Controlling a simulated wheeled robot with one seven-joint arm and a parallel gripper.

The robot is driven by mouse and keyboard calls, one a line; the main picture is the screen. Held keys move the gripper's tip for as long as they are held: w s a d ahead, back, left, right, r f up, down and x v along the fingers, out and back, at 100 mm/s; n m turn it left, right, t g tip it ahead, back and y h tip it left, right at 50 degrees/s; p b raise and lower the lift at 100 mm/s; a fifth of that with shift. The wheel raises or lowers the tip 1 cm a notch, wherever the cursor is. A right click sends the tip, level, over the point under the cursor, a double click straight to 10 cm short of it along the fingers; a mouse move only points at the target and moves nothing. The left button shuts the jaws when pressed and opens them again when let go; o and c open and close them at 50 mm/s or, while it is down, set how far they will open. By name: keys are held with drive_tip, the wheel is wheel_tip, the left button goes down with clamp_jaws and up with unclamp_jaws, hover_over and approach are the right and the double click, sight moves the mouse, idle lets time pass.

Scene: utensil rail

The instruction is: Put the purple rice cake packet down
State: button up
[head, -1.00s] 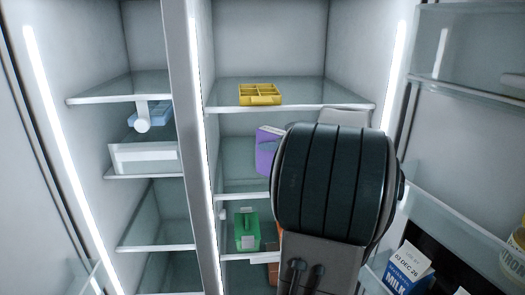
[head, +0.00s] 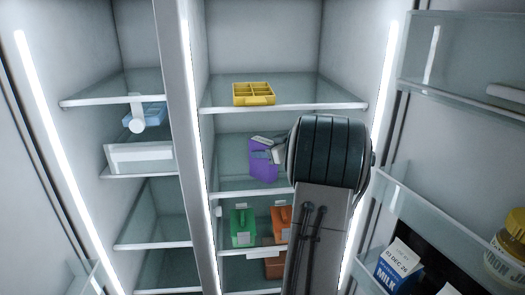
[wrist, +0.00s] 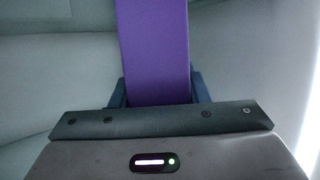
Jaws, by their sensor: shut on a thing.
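The purple rice cake packet (head: 262,163) is inside the fridge, over the right compartment's middle glass shelf (head: 225,187). It looks slightly tilted in the head view. In the wrist view the purple packet (wrist: 153,45) rises between the two dark fingers. My gripper (wrist: 157,90) is shut on it. In the head view my gripper (head: 268,150) meets the packet's upper right side, and my dark arm covers the space to the right. I cannot tell whether the packet's bottom touches the shelf.
A yellow divided tray (head: 254,94) sits on the shelf above. Green (head: 244,227) and orange (head: 281,222) containers stand on the shelf below. A blue item (head: 150,114) is in the left compartment. A milk carton (head: 398,266) and a jar (head: 509,246) are in the door.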

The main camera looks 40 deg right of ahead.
idle(0.3)
drive_tip(key=o, duration=1.3)
drive_tip(key=shift+f, duration=0.15)
drive_tip(key=b+v, duration=0.1)
drive_tip(key=v, duration=1.1)
drive_tip(key=shift+r+b, duration=0.2)
drive_tip(key=shift+b, duration=0.2)
drive_tip(key=shift+a, duration=0.1)
